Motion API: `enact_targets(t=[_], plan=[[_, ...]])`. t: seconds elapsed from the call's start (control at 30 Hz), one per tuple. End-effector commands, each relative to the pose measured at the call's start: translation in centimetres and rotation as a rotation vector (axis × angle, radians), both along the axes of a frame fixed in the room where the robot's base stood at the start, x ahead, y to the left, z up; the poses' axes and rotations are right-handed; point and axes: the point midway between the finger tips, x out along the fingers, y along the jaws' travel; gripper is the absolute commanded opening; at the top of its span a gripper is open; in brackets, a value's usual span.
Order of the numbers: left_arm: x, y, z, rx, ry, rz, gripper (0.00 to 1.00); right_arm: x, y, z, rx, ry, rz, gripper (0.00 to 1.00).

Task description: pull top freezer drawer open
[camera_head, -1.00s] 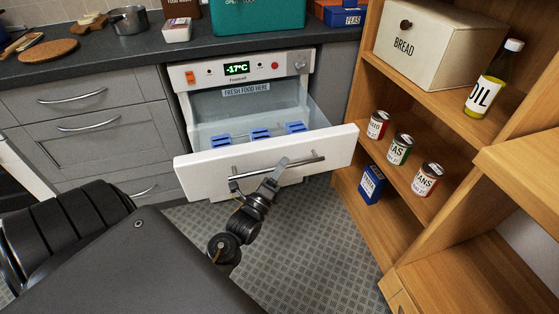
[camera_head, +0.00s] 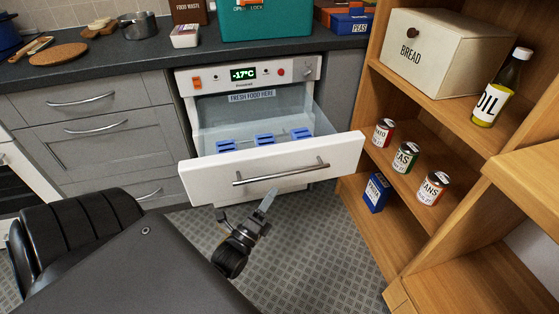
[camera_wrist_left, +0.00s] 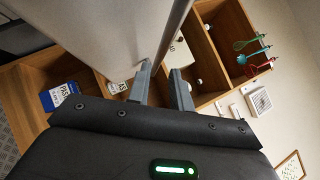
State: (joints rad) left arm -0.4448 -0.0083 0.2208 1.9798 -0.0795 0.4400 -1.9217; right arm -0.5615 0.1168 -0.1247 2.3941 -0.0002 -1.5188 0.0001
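The white freezer drawer (camera_head: 210,177) stands pulled out below the freezer's control panel, which reads -17°C. Several blue items (camera_head: 264,139) lie inside it. Its metal bar handle (camera_head: 282,173) runs along the front. My left gripper (camera_head: 246,206) is just below and in front of the handle, apart from it, with its fingers spread and empty. In the left wrist view the handle (camera_wrist_left: 173,32) lies ahead of the open fingers (camera_wrist_left: 161,85), beside the drawer front (camera_wrist_left: 105,35). My right gripper is not in view.
A wooden shelf unit (camera_head: 408,205) stands close on the right, holding several cans, a bread box (camera_head: 440,55) and an oil bottle (camera_head: 498,90). Grey cabinets (camera_head: 85,130) are on the left. Patterned floor (camera_head: 310,240) is free below the drawer.

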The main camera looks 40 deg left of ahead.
Motion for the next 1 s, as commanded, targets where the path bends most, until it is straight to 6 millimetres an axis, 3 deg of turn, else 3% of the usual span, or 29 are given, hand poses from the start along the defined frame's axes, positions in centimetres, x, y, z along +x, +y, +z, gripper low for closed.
enact_targets(t=[0.1,0.3,0.87,1.0], plan=[[-1.6,-0.1,-0.8,0.0,0.002,0.0,0.22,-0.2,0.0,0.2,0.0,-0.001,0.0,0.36],[-2.6,-0.3,-1.1,-0.001,0.0,0.0,0.22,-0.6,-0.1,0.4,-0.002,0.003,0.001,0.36],[-2.6,-0.2,-1.1,-0.004,-0.001,-0.002,0.22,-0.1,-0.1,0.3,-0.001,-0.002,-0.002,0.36],[-2.3,-0.1,-1.9,-0.11,0.036,-0.038,0.22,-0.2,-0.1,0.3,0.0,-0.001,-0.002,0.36]])
